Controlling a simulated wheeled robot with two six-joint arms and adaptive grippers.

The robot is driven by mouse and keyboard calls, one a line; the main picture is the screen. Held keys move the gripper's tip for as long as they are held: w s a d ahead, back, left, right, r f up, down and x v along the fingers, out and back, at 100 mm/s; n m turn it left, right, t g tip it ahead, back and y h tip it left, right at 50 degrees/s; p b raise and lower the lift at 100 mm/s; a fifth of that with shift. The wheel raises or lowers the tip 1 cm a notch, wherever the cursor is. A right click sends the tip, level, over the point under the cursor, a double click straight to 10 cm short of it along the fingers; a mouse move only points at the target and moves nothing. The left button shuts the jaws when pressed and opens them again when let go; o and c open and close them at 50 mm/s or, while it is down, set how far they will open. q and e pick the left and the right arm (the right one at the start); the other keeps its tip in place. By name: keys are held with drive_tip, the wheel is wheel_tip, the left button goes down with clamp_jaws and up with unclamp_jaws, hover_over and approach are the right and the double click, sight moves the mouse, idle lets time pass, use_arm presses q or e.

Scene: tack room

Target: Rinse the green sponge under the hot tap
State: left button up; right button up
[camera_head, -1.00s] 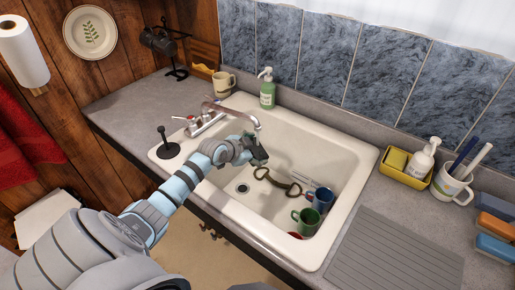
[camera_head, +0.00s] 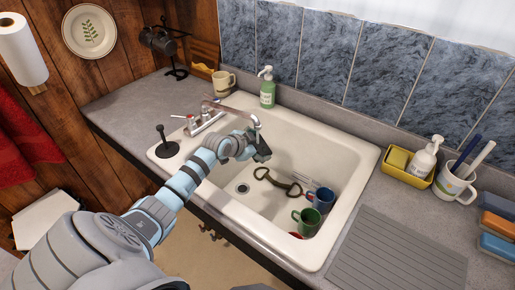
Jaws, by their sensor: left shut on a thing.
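My left gripper (camera_head: 258,147) is over the left part of the white sink (camera_head: 330,150), just below the end of the tap's spout (camera_head: 240,111). It is shut on a small, dark greenish thing, which I take to be the green sponge; the fingers hide most of it. The tap has a red-marked handle (camera_head: 190,118) at the sink's left corner. I cannot make out running water. My right gripper is not in view.
A bridle bit (camera_head: 280,184), a blue mug (camera_head: 322,198) and a green mug (camera_head: 306,220) lie in the sink. A yellow caddy (camera_head: 408,172) with a yellow sponge and white soap bottle stands right. A green soap bottle (camera_head: 267,88) stands behind. The ribbed drainboard (camera_head: 390,255) is clear.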

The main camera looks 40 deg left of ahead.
sight(262, 151)
use_arm(q)
drive_tip(key=s+d+p, duration=0.2)
drive_tip(key=p, duration=0.1)
drive_tip(key=shift+s+d+r+p, duration=0.1)
drive_tip(key=shift+d+r+p, duration=0.1)
drive_tip(key=shift+p, duration=0.15)
drive_tip(key=s+d, duration=0.4)
drive_tip(key=shift+s+d+f, duration=0.15)
drive_tip(key=shift+s+d, duration=0.2)
drive_tip(key=shift+d, duration=0.05)
